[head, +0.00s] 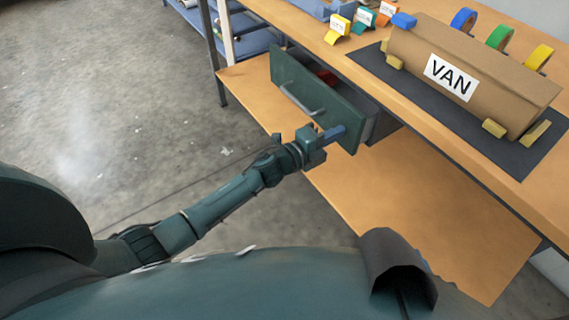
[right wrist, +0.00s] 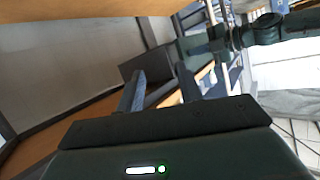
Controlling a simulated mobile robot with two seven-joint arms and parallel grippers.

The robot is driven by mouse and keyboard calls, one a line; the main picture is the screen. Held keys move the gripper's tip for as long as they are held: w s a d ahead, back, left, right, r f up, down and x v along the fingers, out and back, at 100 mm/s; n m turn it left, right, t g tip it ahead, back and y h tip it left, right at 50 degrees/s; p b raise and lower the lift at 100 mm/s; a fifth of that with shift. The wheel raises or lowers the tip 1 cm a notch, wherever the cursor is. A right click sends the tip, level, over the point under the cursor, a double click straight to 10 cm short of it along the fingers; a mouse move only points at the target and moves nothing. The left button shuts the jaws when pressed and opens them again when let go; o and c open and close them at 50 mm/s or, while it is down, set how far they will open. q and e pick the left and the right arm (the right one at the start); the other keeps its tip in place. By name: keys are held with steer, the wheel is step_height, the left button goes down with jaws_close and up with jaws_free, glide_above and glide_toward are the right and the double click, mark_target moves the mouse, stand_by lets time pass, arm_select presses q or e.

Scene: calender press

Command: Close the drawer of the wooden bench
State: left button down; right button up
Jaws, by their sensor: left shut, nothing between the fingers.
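The drawer (head: 310,96) has a dark green front with a grey bar handle (head: 297,100). It stands open, pulled out from under the top of the wooden bench (head: 493,207). Something red (head: 326,76) shows inside it. My left gripper (head: 337,132) is shut and empty, at the lower right part of the drawer front, away from the handle; I cannot tell whether it touches. My right gripper is hidden in the head view. In the right wrist view my right gripper (right wrist: 162,72) has its fingers apart, with a dark box shape beyond them.
On the bench top a cardboard box marked VAN (head: 470,75) lies on a dark mat (head: 540,160). Coloured tape rolls (head: 499,37) stand behind it, small labelled blocks (head: 340,28) to its left. A wooden lower shelf (head: 400,190) juts out below the drawer. The floor at left (head: 110,110) is clear.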

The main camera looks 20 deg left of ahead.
mark_target(348, 125)
arm_select(q)
steer(key=b+x, duration=0.1)
steer(key=x, duration=0.3)
steer(key=shift+d+b, duration=0.1)
steer(key=shift+b, duration=0.2)
steer(key=shift+w+d+r, duration=0.1)
steer(key=shift+w+r, duration=0.1)
steer(key=shift+r, duration=0.05)
steer(key=shift+r, duration=0.1)
